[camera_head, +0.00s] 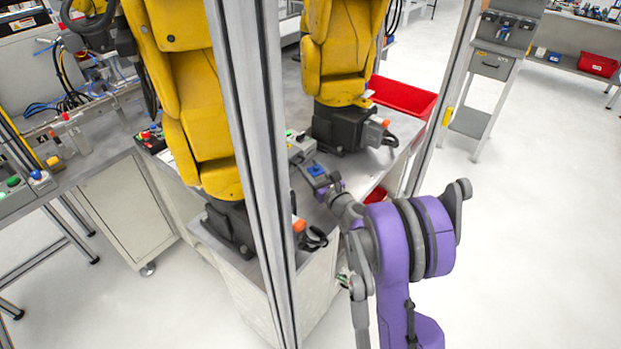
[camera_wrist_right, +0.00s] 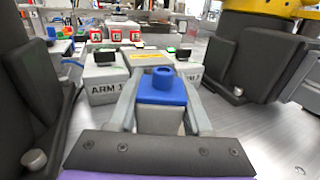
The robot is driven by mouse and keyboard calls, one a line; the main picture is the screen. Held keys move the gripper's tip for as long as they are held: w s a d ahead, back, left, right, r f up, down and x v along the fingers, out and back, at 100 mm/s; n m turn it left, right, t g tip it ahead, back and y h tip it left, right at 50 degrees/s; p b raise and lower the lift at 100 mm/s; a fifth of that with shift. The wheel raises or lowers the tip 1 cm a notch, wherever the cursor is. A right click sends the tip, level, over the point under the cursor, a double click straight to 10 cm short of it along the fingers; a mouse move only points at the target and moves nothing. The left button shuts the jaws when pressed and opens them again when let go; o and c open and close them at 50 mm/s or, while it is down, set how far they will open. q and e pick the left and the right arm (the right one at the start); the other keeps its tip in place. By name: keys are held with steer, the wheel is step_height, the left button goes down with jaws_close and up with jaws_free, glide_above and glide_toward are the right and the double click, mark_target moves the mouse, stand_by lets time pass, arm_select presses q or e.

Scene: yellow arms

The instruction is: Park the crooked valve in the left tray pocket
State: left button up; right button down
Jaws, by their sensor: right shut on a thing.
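The valve is a blue block with a round blue knob (camera_wrist_right: 163,78) on top and a pale grey part below. In the right wrist view it sits between the two grey fingers of my right gripper (camera_wrist_right: 163,108), which are shut on it. In the head view, my right gripper (camera_head: 327,188) is at the metal bench, by the small blue valve (camera_head: 317,169). I cannot tell whether the valve touches the bench. No tray with pockets can be made out for sure. My left gripper is not in view.
A grey box marked ARM 1 (camera_wrist_right: 104,84) stands just beyond the fingers on the left. Yellow robot arms (camera_head: 205,110) stand on the bench. A grey upright post (camera_head: 250,150) crosses the head view. A red bin (camera_head: 402,97) lies behind.

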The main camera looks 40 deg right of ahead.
steer(key=shift+f, duration=1.8)
steer(key=shift+f, duration=0.1)
steer(key=c, duration=0.8)
jaws_free()
steer(key=shift+f+b, duration=0.15)
steer(key=shift+b, duration=0.15)
steer(key=o, duration=0.5)
steer(key=shift+c, duration=0.2)
